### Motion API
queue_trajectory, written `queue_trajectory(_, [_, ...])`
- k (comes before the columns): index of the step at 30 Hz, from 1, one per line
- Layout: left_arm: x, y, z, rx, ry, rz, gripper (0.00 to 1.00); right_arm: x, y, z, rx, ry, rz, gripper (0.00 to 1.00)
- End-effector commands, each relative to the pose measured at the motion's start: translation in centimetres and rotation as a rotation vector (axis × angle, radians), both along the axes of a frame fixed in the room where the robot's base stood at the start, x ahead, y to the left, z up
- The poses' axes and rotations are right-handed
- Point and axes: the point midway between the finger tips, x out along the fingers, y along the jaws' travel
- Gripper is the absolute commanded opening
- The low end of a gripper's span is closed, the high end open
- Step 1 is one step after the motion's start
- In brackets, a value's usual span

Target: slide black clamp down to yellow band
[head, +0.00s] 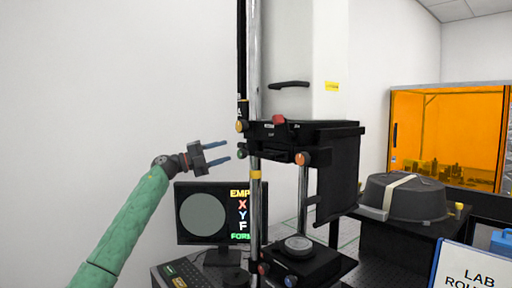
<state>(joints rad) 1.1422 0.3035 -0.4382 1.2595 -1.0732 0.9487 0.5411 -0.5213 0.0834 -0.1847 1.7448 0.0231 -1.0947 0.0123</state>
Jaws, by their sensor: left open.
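A black clamp (307,134) sits on the upright chrome post (254,60) of the interferometer, with orange and green knobs on its side and a red knob on top. The yellow band (256,174) is on the same post, a little below the clamp. My left gripper (242,150) is open, its two blue-grey fingers pointing right toward the clamp's left side by the green knob. Nothing shows between the fingers. My right gripper is not in view.
A black base stage (315,264) with a round grey disc (298,246) stands below the clamp. A monitor (218,213) and keyboard are behind at lower left. A dark lidded tub (404,197) and an orange-windowed enclosure (445,135) are at right.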

Motion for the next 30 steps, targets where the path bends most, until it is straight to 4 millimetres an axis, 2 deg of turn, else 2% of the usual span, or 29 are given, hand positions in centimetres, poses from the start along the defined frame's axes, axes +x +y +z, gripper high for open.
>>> queue_trajectory(5, [0.2, -1.2, 0.4, -0.001, 0.0, -0.002, 0.42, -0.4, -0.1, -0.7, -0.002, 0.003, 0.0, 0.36])
queue_trajectory(12, [1.0, -4.6, 1.3, -0.001, 0.0, -0.002, 0.42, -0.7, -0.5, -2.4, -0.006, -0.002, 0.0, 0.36])
queue_trajectory(18, [1.5, -6.6, 1.8, -0.001, 0.0, -0.001, 0.42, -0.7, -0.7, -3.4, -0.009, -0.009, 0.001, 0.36])
queue_trajectory(30, [1.7, -7.4, 1.8, 0.0, 0.0, 0.0, 0.42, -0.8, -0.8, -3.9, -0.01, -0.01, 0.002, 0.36])
